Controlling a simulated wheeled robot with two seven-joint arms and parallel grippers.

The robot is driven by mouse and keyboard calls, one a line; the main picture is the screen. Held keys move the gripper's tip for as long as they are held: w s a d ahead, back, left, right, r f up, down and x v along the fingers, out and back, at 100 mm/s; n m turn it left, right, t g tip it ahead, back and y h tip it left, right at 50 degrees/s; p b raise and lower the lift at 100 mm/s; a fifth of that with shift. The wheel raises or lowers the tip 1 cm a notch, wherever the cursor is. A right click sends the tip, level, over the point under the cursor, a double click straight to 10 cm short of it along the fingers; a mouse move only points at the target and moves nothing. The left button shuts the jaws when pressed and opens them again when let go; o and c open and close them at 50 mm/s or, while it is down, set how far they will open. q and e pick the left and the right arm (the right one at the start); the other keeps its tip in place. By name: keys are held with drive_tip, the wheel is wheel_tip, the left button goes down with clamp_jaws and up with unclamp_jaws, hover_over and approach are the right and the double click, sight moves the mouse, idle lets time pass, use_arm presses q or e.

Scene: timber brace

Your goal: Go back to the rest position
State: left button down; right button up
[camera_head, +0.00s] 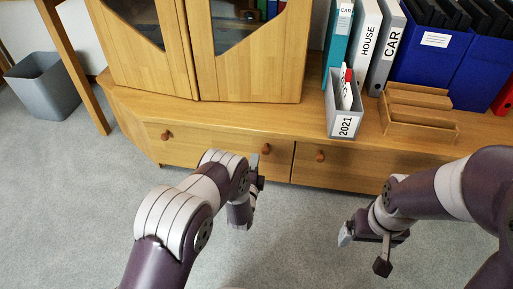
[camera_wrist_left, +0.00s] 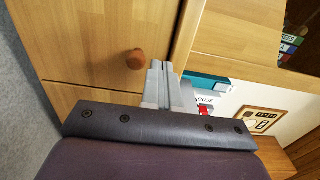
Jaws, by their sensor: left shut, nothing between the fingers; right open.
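My left gripper (camera_head: 255,180) is in front of the left drawer of the wooden cabinet, near that drawer's right end. In the left wrist view its fingers (camera_wrist_left: 158,68) are together with nothing between them, and a round drawer knob (camera_wrist_left: 136,59) shows just past their tips. My right gripper (camera_head: 364,252) hangs over the grey carpet at the right, apart from the cabinet. Its two fingers are spread and empty.
The wooden cabinet (camera_head: 225,148) has closed drawers with round knobs (camera_head: 320,156). On its top stand a grey 2021 file box (camera_head: 345,122), a wooden letter tray (camera_head: 418,117) and several binders (camera_head: 362,40). A grey bin (camera_head: 45,88) stands at left. Carpet (camera_head: 70,200) is clear.

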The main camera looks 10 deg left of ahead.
use_arm(q)
drive_tip(key=s+f+n+g+p, duration=0.2)
drive_tip(key=s+f+n+g, duration=0.2)
drive_tip(key=s+g, duration=0.25)
drive_tip(key=s+f+n+g+p, duration=0.2)
drive_tip(key=s+f+n+g, duration=0.25)
drive_tip(key=s, duration=0.35)
drive_tip(key=s+a+r+n+g+p, duration=0.25)
drive_tip(key=s+r, duration=0.35)
drive_tip(key=r, duration=0.5)
drive_tip(key=s+a+r+n+g+p, duration=0.25)
drive_tip(key=s+r+n, duration=0.2)
drive_tip(key=r, duration=0.55)
drive_tip(key=s+a+r+n+g+p, duration=0.2)
drive_tip(key=s+r+g+p, duration=0.15)
drive_tip(key=s+r, duration=0.55)
drive_tip(key=w+r+t+p, duration=0.1)
drive_tip(key=r+p, duration=1.9)
drive_tip(key=r, duration=0.4)
drive_tip(key=w+a+r+t+p, duration=0.1)
drive_tip(key=w+r+t+p, duration=0.1)
drive_tip(key=r+p, duration=1.8)
wheel_tip(320, 180, up, 4)
drive_tip(key=shift+w+r+n+y+p, duration=0.1)
drive_tip(key=shift+w+n+y+p, duration=0.2)
drive_tip(key=shift+n+p, duration=0.1)
use_arm(e)
wheel_tip(320, 180, up, 54)
drive_tip(key=shift+s+r, duration=0.15)
